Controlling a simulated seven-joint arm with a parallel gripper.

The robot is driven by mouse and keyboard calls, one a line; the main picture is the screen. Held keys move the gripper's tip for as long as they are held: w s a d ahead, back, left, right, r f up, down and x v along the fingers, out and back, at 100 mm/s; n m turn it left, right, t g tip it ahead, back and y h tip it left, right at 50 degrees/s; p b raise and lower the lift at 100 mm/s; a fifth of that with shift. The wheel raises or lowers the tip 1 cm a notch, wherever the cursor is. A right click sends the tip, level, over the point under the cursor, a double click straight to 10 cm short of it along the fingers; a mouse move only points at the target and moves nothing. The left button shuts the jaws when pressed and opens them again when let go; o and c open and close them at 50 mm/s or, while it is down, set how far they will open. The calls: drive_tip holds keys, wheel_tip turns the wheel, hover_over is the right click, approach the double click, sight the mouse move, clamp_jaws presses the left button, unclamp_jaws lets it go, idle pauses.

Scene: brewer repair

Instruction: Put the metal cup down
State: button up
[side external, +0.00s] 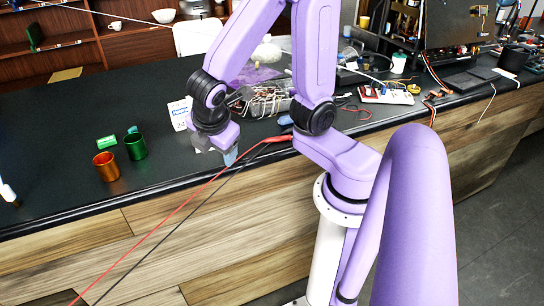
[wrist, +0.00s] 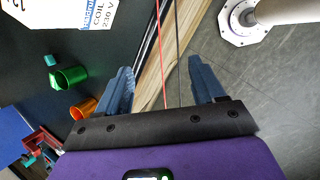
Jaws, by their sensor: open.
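Two metal cups stand near the counter's front edge at the left in the side view: an orange cup (side external: 106,167) and a green cup (side external: 135,147) just behind it to the right. Both look upright. In the wrist view the green cup (wrist: 70,77) is at the left, and the orange cup (wrist: 84,107) is partly hidden behind my gripper. My gripper (side external: 231,157) points down by the counter's front edge, to the right of both cups and apart from them.
The black counter (side external: 60,160) is largely clear around the cups. A white printed card (side external: 180,114) stands behind my gripper. Red and black cables (side external: 190,195) run past my gripper. Electronics (side external: 385,93) clutter the right side.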

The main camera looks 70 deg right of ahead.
drive_tip(key=s+r+m+g+y, duration=0.1)
drive_tip(key=s+m+g+y, duration=0.1)
drive_tip(key=s, duration=1.1)
drive_tip(key=m+y, duration=0.1)
drive_tip(key=y, duration=0.1)
drive_tip(key=shift+a+r+g+y, duration=0.3)
